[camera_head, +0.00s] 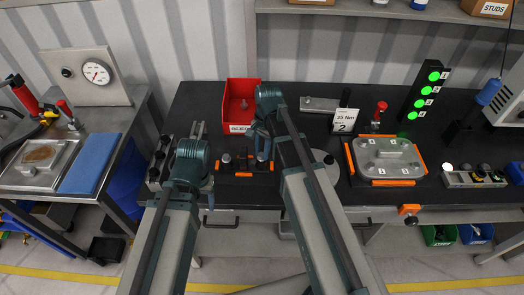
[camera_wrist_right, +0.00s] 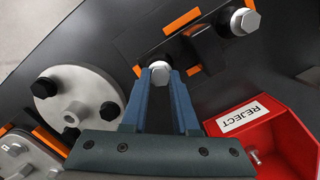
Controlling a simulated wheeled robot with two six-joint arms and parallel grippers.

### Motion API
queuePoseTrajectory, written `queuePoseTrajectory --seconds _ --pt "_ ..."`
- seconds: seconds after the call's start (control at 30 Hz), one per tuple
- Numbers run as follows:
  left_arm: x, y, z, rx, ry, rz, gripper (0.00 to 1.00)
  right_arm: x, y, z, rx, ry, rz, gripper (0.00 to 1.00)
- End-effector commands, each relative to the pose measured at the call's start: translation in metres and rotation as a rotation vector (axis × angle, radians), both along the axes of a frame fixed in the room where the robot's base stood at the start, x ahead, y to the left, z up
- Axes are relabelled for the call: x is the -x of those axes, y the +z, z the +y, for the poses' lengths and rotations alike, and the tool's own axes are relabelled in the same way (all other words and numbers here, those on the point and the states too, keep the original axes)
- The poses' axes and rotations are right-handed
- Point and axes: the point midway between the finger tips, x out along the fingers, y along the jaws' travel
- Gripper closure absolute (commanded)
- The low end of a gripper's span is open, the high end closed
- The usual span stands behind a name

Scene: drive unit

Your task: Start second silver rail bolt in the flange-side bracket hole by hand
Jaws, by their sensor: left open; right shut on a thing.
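My right gripper (camera_wrist_right: 160,76) is shut on a silver hex-head bolt (camera_wrist_right: 161,70) at the dark bracket (camera_wrist_right: 200,48), on the side nearer the round grey flange (camera_wrist_right: 76,97). How deep the bolt sits is hidden. Another silver bolt (camera_wrist_right: 243,21) stands at the bracket's other end and also shows in the head view (camera_head: 226,158). In the head view my right gripper (camera_head: 263,150) is over the bracket, partly hidden by its own wrist. My left gripper (camera_head: 190,160) is open left of the bracket, its fingertips mostly hidden by its wrist.
A red REJECT bin (camera_head: 241,105) stands just behind the bracket. A 35 Nm card (camera_head: 345,120) stands behind. A side table with a gauge (camera_head: 96,72) is at left.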

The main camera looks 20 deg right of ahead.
Motion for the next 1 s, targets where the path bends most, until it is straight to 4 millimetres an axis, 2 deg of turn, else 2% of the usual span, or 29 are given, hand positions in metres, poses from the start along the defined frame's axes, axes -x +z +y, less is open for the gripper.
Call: queuePoseTrajectory --seconds 0.4,0.63,0.67,0.8,0.87,1.0 --pt "0.0000 -0.0007 0.0000 0.000 0.000 0.000 0.37 0.0022 -0.0007 -0.0010 0.000 -0.559 -0.003 1.00" --pt "0.0000 -0.0008 0.0000 0.000 0.000 0.000 0.37 0.0022 -0.0009 -0.0011 0.001 -0.773 -0.003 1.00" --pt "0.0000 -0.0008 0.0000 0.000 0.000 0.000 0.37 0.0019 -0.0008 -0.0012 0.001 -0.783 -0.003 0.70" --pt "0.0000 -0.0007 0.0000 0.000 0.000 0.000 0.37 0.0016 -0.0007 -0.0009 0.000 -0.777 -0.002 0.45" --pt "0.0000 -0.0006 0.0001 0.000 0.000 0.000 0.37 0.0016 -0.0007 -0.0009 0.000 -0.776 -0.002 0.37" --pt "0.0000 -0.0004 0.0000 0.000 0.000 0.000 0.37 0.0018 -0.0004 -0.0008 0.000 -0.775 -0.002 0.37"
